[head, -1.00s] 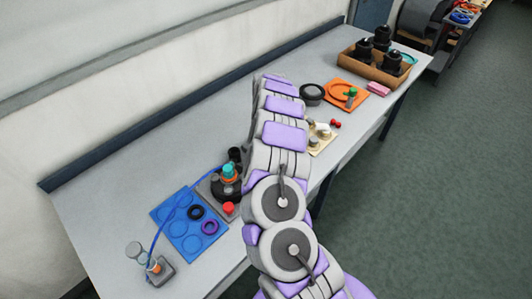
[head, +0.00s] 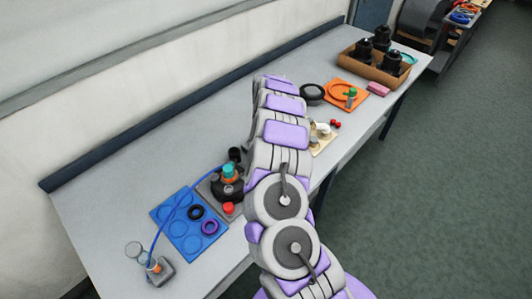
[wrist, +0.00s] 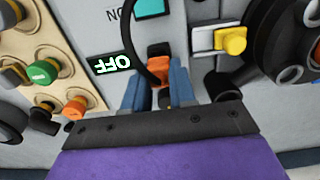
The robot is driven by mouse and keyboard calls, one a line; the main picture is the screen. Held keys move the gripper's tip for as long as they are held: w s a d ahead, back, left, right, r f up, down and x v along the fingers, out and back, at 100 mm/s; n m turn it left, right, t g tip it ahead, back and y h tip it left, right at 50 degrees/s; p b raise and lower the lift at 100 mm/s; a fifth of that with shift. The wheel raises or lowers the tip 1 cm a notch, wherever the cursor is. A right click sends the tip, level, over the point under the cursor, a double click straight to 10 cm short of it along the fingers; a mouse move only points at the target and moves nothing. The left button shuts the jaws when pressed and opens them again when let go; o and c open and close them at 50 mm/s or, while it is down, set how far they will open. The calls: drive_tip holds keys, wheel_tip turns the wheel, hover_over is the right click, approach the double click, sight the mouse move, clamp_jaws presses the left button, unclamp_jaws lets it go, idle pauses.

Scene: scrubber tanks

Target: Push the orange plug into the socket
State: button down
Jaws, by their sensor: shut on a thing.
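The orange plug (wrist: 159,72) is in the wrist view, between the blue fingers of my gripper (wrist: 156,88), which is shut on it. A black cable (wrist: 128,45) curves up from the plug. The plug is at a light grey panel (wrist: 190,73), beside a lit OFF label (wrist: 112,63). The socket cannot be made out, so I cannot tell whether the plug is in it. In the head view my arm hides the gripper and the plug.
Left of the panel is a beige board (wrist: 50,35) with green and orange knobs. To the right are a yellow knob (wrist: 232,40) and a large black round part (wrist: 285,45). The head view shows a blue mat (head: 180,235) and a brown crate (head: 372,75) on the bench.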

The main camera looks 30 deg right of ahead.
drive_tip(key=shift+f, duration=0.85)
drive_tip(key=shift+c, duration=1.8)
unclamp_jaws()
wheel_tip(320, 180, up, 8)
drive_tip(key=shift+r+p, duration=0.1)
drive_tip(key=shift+p, duration=0.9)
drive_tip(key=shift+r, duration=0.15)
